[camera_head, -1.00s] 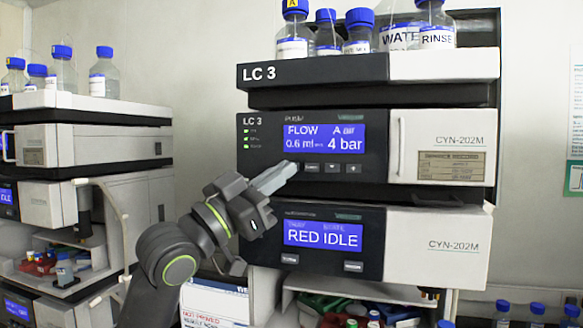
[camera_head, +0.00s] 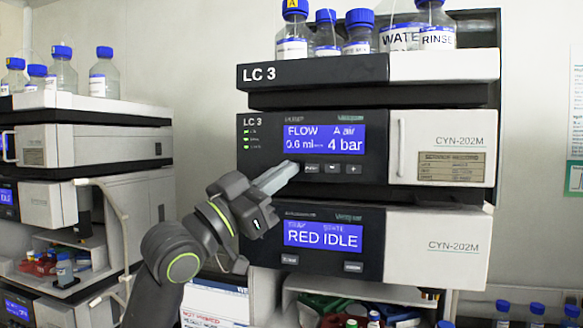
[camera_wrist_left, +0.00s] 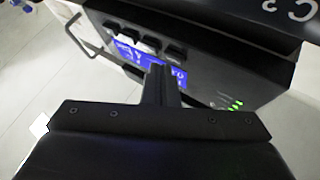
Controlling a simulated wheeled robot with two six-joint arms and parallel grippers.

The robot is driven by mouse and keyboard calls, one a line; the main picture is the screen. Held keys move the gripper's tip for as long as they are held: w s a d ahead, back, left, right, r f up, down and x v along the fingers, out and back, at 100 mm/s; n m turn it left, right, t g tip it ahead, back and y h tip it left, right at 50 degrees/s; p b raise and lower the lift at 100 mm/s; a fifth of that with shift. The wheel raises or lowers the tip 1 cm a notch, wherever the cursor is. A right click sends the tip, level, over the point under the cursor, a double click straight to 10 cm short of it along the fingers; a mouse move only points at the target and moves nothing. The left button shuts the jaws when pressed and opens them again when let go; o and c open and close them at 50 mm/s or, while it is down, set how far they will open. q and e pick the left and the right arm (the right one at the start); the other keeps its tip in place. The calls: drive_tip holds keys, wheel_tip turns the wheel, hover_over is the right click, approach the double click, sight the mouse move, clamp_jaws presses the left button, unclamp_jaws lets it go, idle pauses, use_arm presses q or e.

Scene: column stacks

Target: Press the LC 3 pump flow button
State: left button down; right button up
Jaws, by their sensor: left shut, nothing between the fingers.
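The LC 3 pump module (camera_head: 262,170) has a dark front with a blue display (camera_head: 323,138) reading FLOW and 4 bar. A row of small buttons (camera_head: 333,169) lies under the display; their labels are too small to read. My left gripper (camera_head: 290,168) is shut and empty, its fingertips at the left end of this row, covering what is there. I cannot tell whether they touch the panel. In the left wrist view the shut fingers (camera_wrist_left: 158,75) overlap the display (camera_wrist_left: 150,58), and several buttons (camera_wrist_left: 147,42) show beyond the tips. My right gripper is not in view.
A lower module (camera_head: 262,250) with a RED IDLE display sits under the pump. Bottles (camera_head: 358,35) stand on top of the stack. Another instrument stack (camera_head: 100,150) with bottles stands at the left. A tray of coloured caps lies below.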

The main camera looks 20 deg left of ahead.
use_arm(q)
drive_tip(key=shift+w, duration=0.4)
idle(0.8)
drive_tip(key=shift+s, duration=0.8)
drive_tip(key=s+p, duration=0.1)
drive_tip(key=s, duration=0.4)
drive_tip(key=shift+a, duration=0.1)
drive_tip(key=shift+f, duration=0.1)
idle(0.6)
